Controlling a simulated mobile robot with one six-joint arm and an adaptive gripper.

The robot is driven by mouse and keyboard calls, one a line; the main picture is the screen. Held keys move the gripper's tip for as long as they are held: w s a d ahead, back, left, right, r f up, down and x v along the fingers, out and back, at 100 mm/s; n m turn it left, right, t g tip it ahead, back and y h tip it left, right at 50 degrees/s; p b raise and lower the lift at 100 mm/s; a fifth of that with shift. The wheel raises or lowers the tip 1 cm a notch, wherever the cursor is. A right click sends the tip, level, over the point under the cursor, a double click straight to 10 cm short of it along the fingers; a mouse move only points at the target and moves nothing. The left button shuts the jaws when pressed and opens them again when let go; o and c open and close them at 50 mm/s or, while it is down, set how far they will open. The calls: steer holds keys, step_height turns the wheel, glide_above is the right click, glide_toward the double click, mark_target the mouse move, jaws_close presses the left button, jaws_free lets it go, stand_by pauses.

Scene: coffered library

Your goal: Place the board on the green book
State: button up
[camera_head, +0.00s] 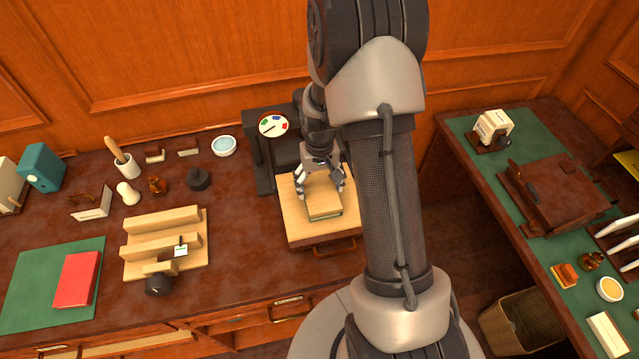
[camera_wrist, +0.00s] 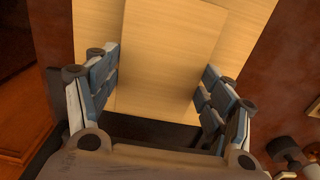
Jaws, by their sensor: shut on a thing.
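The pale wooden board (camera_head: 324,206) sits between the fingers of my gripper (camera_head: 322,188), which is shut on it. A thin green edge of the green book (camera_head: 328,217) shows just under the board's front, with no clear gap between them. The rest of the book is hidden by the board. Both are over a larger pale wooden bed (camera_head: 296,228) of a dark press. In the wrist view the board (camera_wrist: 165,60) lies between both fingers (camera_wrist: 158,85) and looks flat, with the larger wooden surface below it.
The press's dark frame (camera_head: 262,165) with a round dial (camera_head: 273,125) stands close behind and left. A stepped wooden rack (camera_head: 165,243) and a red book (camera_head: 77,279) on a green mat (camera_head: 32,288) lie left. A green-topped desk (camera_head: 458,127) stands right.

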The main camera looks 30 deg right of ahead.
steer(key=o, duration=1.1)
step_height(320, 180, up, 12)
steer(key=p, duration=0.3)
step_height(320, 180, up, 8)
steer(key=t, duration=0.1)
glide_above(319, 188)
steer(key=s+a, duration=0.3)
steer(key=a, duration=0.1)
steer(key=s+a+r+n+t, duration=0.1)
steer(key=s+a+r, duration=0.3)
steer(key=s, duration=0.5)
steer(key=s+a+r+n+t, duration=0.2)
steer(key=s+a+r, duration=0.3)
steer(key=s+r, duration=0.2)
steer(key=s, duration=0.2)
steer(key=shift+s+r+t, duration=0.2)
steer(key=shift+s+t, duration=0.1)
